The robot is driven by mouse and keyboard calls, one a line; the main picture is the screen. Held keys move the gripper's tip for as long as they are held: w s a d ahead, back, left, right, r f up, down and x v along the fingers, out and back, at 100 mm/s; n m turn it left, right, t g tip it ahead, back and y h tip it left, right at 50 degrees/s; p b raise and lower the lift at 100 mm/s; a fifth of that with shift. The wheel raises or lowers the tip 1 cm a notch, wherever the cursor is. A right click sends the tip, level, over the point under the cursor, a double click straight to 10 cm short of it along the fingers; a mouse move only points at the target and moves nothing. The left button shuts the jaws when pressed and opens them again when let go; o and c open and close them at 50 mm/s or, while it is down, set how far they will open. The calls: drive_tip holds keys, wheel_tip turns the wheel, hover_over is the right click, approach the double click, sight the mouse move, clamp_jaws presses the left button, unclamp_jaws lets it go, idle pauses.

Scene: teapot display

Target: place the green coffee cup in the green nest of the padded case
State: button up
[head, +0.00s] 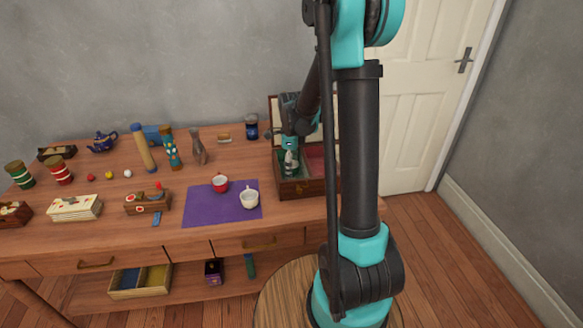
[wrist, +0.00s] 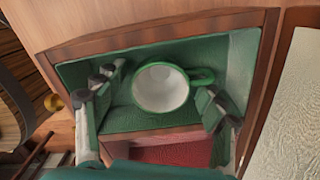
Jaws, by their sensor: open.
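The green coffee cup (wrist: 160,88), with a pale inside and a green handle, sits upright in the green nest (wrist: 68,72) of the padded case (wrist: 150,38) in the wrist view. My gripper (wrist: 158,100) is open, with one finger to the left of the cup and the other to the right, near the handle. A gap shows between the left finger and the cup; whether the right finger touches the handle is unclear. In the head view my gripper (head: 290,160) reaches down into the open case (head: 300,188), and the cup cannot be made out there.
A red nest (wrist: 165,154) lies beside the green one. A purple mat (head: 205,212) left of the case holds a red cup (head: 220,183) and a white cup (head: 249,199). A dark blue jar (head: 251,127) and a vase (head: 198,148) stand behind.

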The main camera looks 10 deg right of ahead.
wheel_tip(320, 180, up, 12)
drive_tip(key=s+d+f+n+t, duration=0.2)
drive_tip(key=s+f+n, duration=0.3)
drive_tip(key=s+n, duration=0.6)
drive_tip(key=s+d+f+n+t, duration=0.2)
drive_tip(key=s+f+n, duration=0.3)
drive_tip(key=s+n, duration=0.6)
